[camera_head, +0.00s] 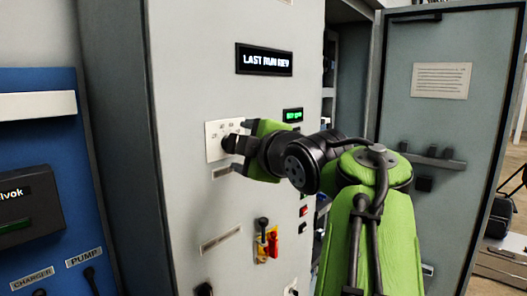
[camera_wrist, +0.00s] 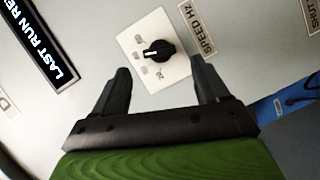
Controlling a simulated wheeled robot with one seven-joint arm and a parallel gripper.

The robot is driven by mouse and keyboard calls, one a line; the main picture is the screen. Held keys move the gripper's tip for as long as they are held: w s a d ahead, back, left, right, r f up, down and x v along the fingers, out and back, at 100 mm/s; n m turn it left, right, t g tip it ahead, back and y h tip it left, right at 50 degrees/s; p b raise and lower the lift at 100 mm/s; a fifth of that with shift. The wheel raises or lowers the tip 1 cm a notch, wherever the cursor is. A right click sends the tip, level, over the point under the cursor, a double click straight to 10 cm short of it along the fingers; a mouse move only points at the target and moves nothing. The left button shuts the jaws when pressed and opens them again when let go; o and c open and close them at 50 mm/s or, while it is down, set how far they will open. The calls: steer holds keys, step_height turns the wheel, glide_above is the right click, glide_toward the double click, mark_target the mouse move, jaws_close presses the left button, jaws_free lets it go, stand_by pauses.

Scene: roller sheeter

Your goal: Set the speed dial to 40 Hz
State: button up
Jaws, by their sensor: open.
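The speed dial (camera_wrist: 159,51) is a black knob with a white pointer line on a white plate (camera_wrist: 181,69), beside a "SPEED HZ" label (camera_wrist: 198,29). Marks around the knob are too small to read. In the head view the plate (camera_head: 214,131) is on the grey cabinet front, and my gripper covers part of the knob. My gripper (camera_wrist: 160,85) is open and empty. Its two black fingers are on either side below the dial in the wrist view, apart from the knob. It also shows in the head view (camera_head: 229,152), close to the panel.
A "LAST RUN REV" display (camera_head: 264,60) and a small green display (camera_head: 292,115) are on the cabinet (camera_head: 190,60). A red and yellow switch (camera_head: 268,242) is below. An open cabinet door (camera_head: 440,130) stands at right, a blue unit (camera_head: 45,140) at left.

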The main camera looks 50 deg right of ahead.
steer(key=v, duration=1)
steer(key=shift+s, duration=0.25)
steer(key=shift+a+f, duration=0.1)
